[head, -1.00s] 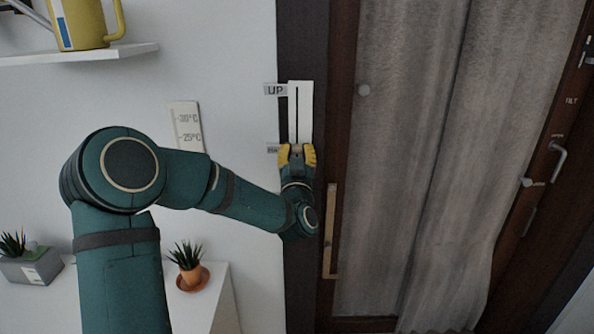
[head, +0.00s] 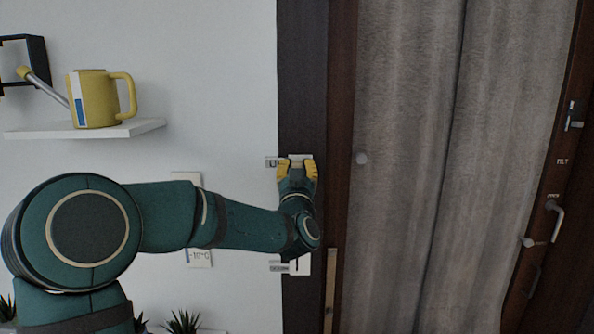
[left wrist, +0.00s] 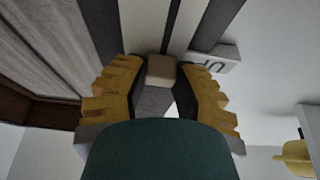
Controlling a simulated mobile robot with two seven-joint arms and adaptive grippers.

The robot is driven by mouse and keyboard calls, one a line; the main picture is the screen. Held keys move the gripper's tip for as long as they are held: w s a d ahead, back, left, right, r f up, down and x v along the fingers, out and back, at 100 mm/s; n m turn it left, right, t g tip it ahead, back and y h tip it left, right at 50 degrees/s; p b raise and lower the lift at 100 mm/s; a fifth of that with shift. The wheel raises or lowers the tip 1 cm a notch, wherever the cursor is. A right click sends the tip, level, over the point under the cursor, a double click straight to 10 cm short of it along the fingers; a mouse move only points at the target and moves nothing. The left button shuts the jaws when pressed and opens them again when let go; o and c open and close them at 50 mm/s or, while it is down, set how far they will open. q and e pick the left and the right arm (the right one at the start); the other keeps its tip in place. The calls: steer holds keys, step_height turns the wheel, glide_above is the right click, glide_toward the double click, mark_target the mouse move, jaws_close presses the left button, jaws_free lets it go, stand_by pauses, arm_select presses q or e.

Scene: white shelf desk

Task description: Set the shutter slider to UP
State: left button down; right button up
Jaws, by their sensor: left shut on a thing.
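The shutter slider's white plate (head: 304,263) is mounted on the dark vertical post; my left arm covers much of it in the head view. The UP label (head: 271,162) is beside the plate's upper end, and shows in the left wrist view (left wrist: 212,64). My left gripper (head: 297,165), with yellow fingers, is level with the UP label. In the left wrist view the gripper (left wrist: 160,85) is shut on the beige slider knob (left wrist: 161,71), with a finger on each side. The knob is hidden in the head view. My right gripper is not in view.
A curtained door (head: 410,120) is right of the post, with a handle (head: 553,206) at far right. A shelf (head: 140,127) at left holds a yellow watering can (head: 96,100). A thermometer (head: 198,258) is partly hidden behind my arm.

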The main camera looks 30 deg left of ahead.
arm_select(q)
steer(key=shift+r, duration=0.4)
steer(key=c, duration=0.7)
jaws_free()
steer(key=shift+f, duration=0.15)
steer(key=shift+s+d+f, duration=0.1)
steer(key=shift+s+f, duration=0.05)
steer(key=v, duration=1.1)
steer(key=shift+s+d, duration=0.15)
steer(key=shift+s, duration=0.1)
steer(key=shift+f, duration=0.15)
